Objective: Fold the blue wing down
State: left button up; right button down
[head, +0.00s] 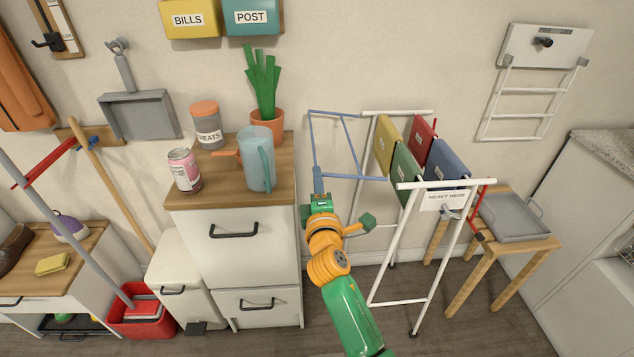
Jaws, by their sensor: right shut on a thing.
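The blue wing (357,178) is a thin blue frame at the left side of the white drying rack (425,185). It sticks out to the left from the rack, with its outer bar beside the wooden-topped cabinet. My right gripper (318,183) is shut on the wing at its near outer corner. The fingertips are small here and partly hidden by the gripper body. My left gripper is not in view.
Yellow, green, red and blue cloths hang on the rack, with a "HEAVY HERE" label (443,200) in front. The cabinet (229,188), holding a blue jug (257,160), stands close left. A wooden stool with a grey tray (515,220) stands right.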

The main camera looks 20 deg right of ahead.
dwell(0.3)
jog(key=c, duration=0.7)
grip_release()
jog(key=v, duration=0.7)
jog(key=shift+s, duration=0.1)
jog(key=v, duration=0.8)
jog(key=shift+s+a+b, duration=0.1)
jog(key=shift+a+b, duration=0.1)
jog(key=shift+b, duration=0.15)
